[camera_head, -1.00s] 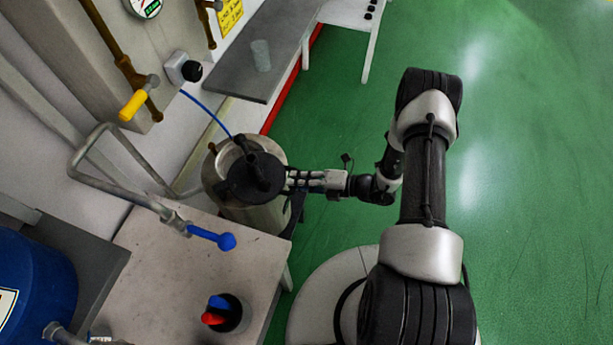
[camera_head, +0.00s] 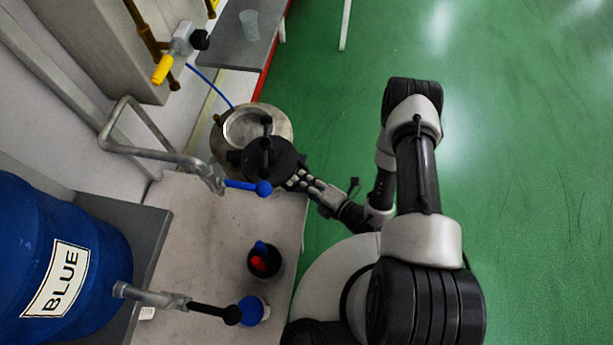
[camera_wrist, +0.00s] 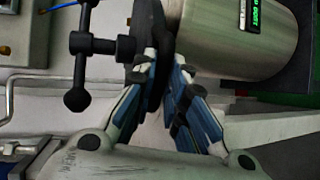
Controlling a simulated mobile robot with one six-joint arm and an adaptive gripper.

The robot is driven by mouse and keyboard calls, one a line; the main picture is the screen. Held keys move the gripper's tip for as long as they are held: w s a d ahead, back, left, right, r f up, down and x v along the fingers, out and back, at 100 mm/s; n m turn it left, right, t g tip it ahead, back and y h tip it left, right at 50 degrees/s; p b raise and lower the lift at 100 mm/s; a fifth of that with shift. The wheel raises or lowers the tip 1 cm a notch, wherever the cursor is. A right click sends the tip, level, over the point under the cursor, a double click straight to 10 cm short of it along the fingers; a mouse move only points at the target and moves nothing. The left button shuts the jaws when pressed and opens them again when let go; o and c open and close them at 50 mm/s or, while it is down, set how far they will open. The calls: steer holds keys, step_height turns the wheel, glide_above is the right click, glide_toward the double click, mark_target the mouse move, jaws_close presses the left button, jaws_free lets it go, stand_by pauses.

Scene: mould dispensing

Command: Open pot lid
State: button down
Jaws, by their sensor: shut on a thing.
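The steel pot (camera_head: 282,123) stands behind the light table, and much of its round opening shows. The black lid (camera_head: 285,160) with its raised handle is off to the near side of the opening, overlapping the pot's near rim in this view. My gripper (camera_head: 293,181) is shut on the lid's right edge. In the wrist view the lid (camera_wrist: 155,35) is edge-on between my fingers (camera_wrist: 166,75), with its black T-shaped handle (camera_wrist: 90,45) to the left. The pot (camera_wrist: 235,40) shows beside it on the right. Whether lid and pot touch is unclear.
A light table (camera_head: 205,215) holds a dark cup (camera_head: 264,262) with red and blue items and a blue-topped container (camera_head: 253,311). A blue drum (camera_head: 60,235) with a tap is at left. Blue-handled pipe tap (camera_head: 248,187) reaches close to the lid. Green floor at right is clear.

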steer(key=shift+s, duration=0.1)
stand_by(0.3)
steer(key=c, duration=1.6)
jaws_free()
